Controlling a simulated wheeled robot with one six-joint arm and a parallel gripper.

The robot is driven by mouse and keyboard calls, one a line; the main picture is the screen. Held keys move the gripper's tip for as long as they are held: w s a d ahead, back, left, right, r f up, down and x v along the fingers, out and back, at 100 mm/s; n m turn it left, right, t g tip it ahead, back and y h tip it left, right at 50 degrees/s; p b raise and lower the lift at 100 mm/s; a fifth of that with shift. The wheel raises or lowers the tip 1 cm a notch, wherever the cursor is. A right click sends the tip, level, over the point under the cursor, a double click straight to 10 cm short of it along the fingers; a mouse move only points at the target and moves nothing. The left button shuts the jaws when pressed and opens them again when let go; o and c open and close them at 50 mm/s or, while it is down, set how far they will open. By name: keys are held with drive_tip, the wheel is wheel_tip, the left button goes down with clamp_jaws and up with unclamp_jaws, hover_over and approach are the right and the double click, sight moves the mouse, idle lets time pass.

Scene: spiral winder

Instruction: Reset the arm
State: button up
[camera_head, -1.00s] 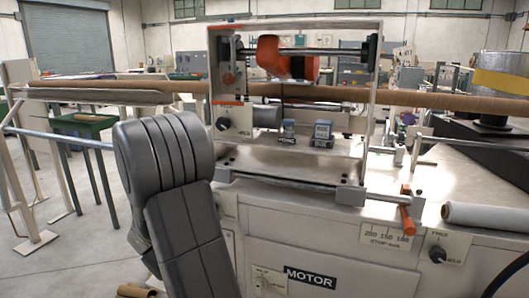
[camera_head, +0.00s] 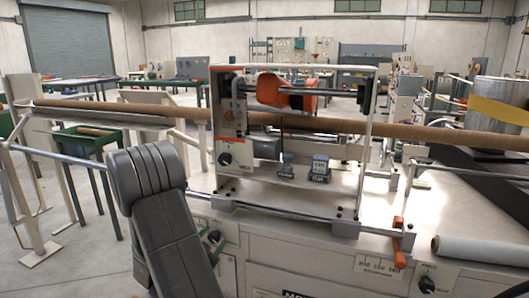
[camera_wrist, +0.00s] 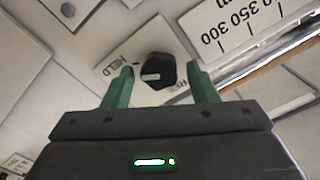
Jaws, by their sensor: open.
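My gripper (camera_wrist: 160,80) shows in the wrist view with its two green fingers spread apart and nothing held between them. Beyond the fingertips is a black knob (camera_wrist: 158,70) with a white mark, on a pale plate lettered HELD and, partly hidden, FREE. The knob appears in the gap between the fingers, and I cannot tell how far away it is.
The winder's metal frame (camera_head: 290,70) holds an orange head (camera_head: 287,92). A long brown tube (camera_head: 430,135) crosses it. An orange-handled clamp (camera_head: 400,235) and a white roll (camera_head: 482,249) are on the right. A scale plate (camera_wrist: 247,27) lies near the knob. Floor is open at left.

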drive_tip(key=shift+r+n+p, duration=0.15)
drive_tip(key=shift+n+p, duration=0.8)
drive_tip(key=shift+p, duration=0.5)
drive_tip(key=shift+r+n+p, duration=0.1)
drive_tip(key=shift+n+p, duration=0.85)
drive_tip(key=shift+p, duration=0.5)
drive_tip(key=shift+a+f+n+p, duration=0.1)
drive_tip(key=shift+n+p, duration=0.4)
drive_tip(key=shift+p, duration=0.15)
drive_tip(key=shift+f, duration=0.1)
